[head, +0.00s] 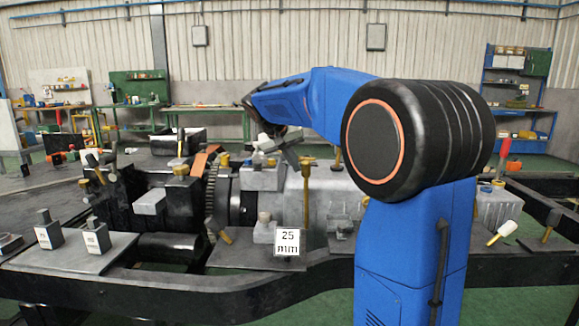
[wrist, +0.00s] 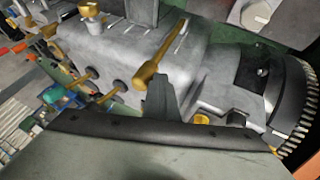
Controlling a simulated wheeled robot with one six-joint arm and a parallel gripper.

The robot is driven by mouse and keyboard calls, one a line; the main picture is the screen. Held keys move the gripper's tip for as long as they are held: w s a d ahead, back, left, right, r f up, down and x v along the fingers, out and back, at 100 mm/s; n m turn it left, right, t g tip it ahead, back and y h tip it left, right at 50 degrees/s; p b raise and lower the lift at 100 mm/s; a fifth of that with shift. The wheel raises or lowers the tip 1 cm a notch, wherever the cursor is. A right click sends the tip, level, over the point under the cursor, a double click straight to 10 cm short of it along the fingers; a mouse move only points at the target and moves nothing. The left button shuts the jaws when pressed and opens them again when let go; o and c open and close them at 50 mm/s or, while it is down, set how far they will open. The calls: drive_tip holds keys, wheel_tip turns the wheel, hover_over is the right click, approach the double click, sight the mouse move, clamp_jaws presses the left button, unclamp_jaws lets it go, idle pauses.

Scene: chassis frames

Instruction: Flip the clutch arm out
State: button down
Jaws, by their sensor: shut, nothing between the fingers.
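In the wrist view, a brass lever (wrist: 160,52) with a thick rounded end sticks out of the grey gearbox housing (wrist: 190,62). It looks like the clutch arm, though I cannot be sure which lever that is. My gripper (wrist: 160,92) is shut and empty, its dark fingertips just below the lever's rounded end. I cannot tell whether they touch it. In the head view my gripper (head: 290,147) is over the middle of the chassis, partly hidden by my blue arm. A brass T-shaped lever (head: 307,172) stands just right of it.
Several other brass levers and knobs (wrist: 90,80) stick out of the housing. A toothed ring gear (wrist: 297,112) is at the right of the wrist view. Two grey blocks (head: 96,236) sit on a plate at left.

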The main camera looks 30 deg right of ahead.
drive_tip(key=s+d+f+m+t+y, duration=0.1)
drive_tip(key=s+d+t+y, duration=0.1)
drive_tip(key=s+d, duration=0.5)
drive_tip(key=d+y, duration=0.1)
drive_tip(key=d, duration=0.2)
drive_tip(key=shift+d, duration=0.25)
